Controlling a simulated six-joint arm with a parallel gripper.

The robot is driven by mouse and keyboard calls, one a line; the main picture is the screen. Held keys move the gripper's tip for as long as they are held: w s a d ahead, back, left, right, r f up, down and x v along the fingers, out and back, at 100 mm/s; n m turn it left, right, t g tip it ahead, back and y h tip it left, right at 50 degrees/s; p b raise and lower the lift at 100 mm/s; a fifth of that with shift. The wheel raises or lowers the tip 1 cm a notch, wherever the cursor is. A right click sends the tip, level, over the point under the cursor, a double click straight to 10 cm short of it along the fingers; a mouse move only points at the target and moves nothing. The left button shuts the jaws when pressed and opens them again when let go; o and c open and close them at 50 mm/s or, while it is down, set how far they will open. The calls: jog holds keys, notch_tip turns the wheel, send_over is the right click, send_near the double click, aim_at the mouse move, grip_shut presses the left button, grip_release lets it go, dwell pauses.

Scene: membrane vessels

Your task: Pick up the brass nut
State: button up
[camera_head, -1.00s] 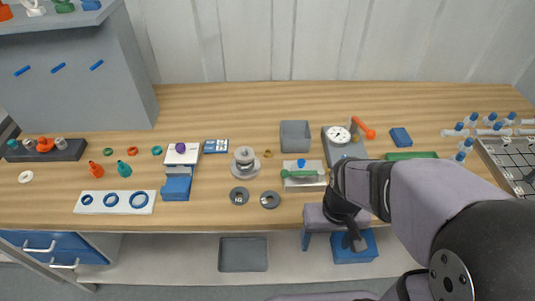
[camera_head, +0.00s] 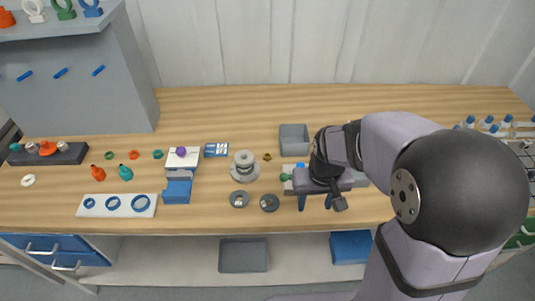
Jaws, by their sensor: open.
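The brass nut (camera_head: 267,157) is a small dark-gold ring lying on the wooden bench, just right of the metal flanged vessel (camera_head: 243,166) and left of the grey bin. My gripper (camera_head: 315,204) is right of and nearer the front than the nut, over the bench near its front edge. Its two blue-grey fingers point down and are apart, with nothing seen between them. The gripper is clear of the nut, and the nut is in plain view.
A grey open bin (camera_head: 294,139) stands behind my gripper. The dial gauge is hidden behind my arm.

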jog(key=w+a, duration=0.1)
jog(key=w, duration=0.3)
jog(key=w+a+r+t+p, duration=0.1)
jog(key=w, duration=0.4)
jog(key=w+a+r+t+p, duration=0.1)
jog(key=w+a, duration=0.1)
jog(key=w, duration=0.3)
jog(key=shift+t, duration=0.5)
jog(key=shift+w+a+f, duration=0.9)
jog(key=shift+w+a, duration=0.4)
jog(key=shift+w, duration=0.2)
jog(key=shift+w+a+f, duration=0.9)
jog(key=shift+w+a, duration=0.45)
jog(key=shift+w, duration=0.15)
jog(key=shift+w+a+f, duration=0.9)
jog(key=shift+w+a, duration=0.4)
jog(key=shift+w, duration=0.2)
jog(key=shift+w+d+f+p, duration=0.15)
jog(key=shift+f+p, duration=0.35)
jog(key=shift+p, duration=0.3)
jog(key=p+x, duration=0.1)
jog(key=x, duration=0.1)
jog(key=shift+d+f, duration=0.15)
jog(key=shift+f, duration=0.2)
jog(key=shift+p+x, duration=0.4)
jog(key=shift+x, duration=0.35)
jog(key=shift+c, duration=0.7)
jog(key=c, duration=1)
